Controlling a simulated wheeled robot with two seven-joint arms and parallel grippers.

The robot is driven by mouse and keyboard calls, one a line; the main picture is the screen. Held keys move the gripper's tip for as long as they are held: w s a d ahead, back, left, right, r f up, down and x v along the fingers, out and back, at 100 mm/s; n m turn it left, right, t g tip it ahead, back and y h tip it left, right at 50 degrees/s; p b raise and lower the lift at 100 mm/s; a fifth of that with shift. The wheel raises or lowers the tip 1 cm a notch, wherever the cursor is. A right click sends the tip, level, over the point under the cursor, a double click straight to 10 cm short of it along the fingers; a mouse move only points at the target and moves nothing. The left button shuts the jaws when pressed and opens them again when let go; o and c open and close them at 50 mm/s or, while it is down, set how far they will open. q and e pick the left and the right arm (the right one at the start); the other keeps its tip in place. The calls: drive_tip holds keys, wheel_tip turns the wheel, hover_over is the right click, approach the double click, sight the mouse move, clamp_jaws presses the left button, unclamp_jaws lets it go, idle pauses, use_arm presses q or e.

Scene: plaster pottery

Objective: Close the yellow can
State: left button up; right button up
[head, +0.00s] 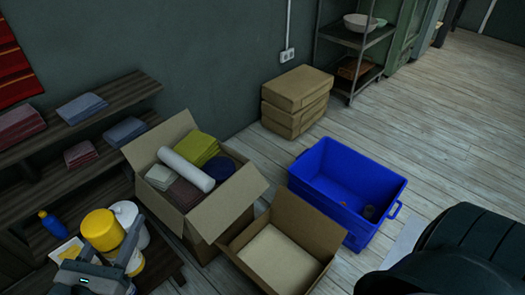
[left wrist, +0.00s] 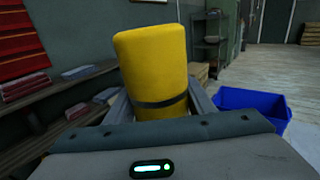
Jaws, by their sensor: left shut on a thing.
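A yellow can (head: 101,228) stands out of my left gripper (head: 104,250) at the lower left of the head view. In the left wrist view the yellow can (left wrist: 152,68) shows as a tall, slightly tilted cylinder with a dark band low on it. The left gripper (left wrist: 162,102) is shut on it, one finger on each side. Whether its top is open or lidded cannot be told. A white container (head: 128,212) is just behind it, and more yellow (head: 135,263) shows below, partly hidden by the gripper. My right gripper is not in view.
A blue bottle (head: 50,223) stands close left of the can. Dark shelves (head: 88,135) with folded cloths line the wall. A filled cardboard box (head: 225,207), an open carton (head: 280,258) and a blue crate (head: 345,180) stand to the right. Floor beyond the crate is clear.

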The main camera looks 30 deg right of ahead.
use_arm(q)
drive_tip(key=shift+r, duration=0.1)
drive_tip(key=w+a+r+n+t+y, duration=0.1)
drive_tip(key=a+r+n+t+y, duration=0.1)
drive_tip(key=a+n+y, duration=0.2)
drive_tip(key=w+a+r+n+t+y, duration=0.1)
drive_tip(key=a+r+n+t+y, duration=0.1)
drive_tip(key=a+n+y, duration=0.2)
drive_tip(key=a+y, duration=0.3)
drive_tip(key=a, duration=0.4)
drive_tip(key=shift+w+y, duration=0.3)
drive_tip(key=shift+w, duration=0.05)
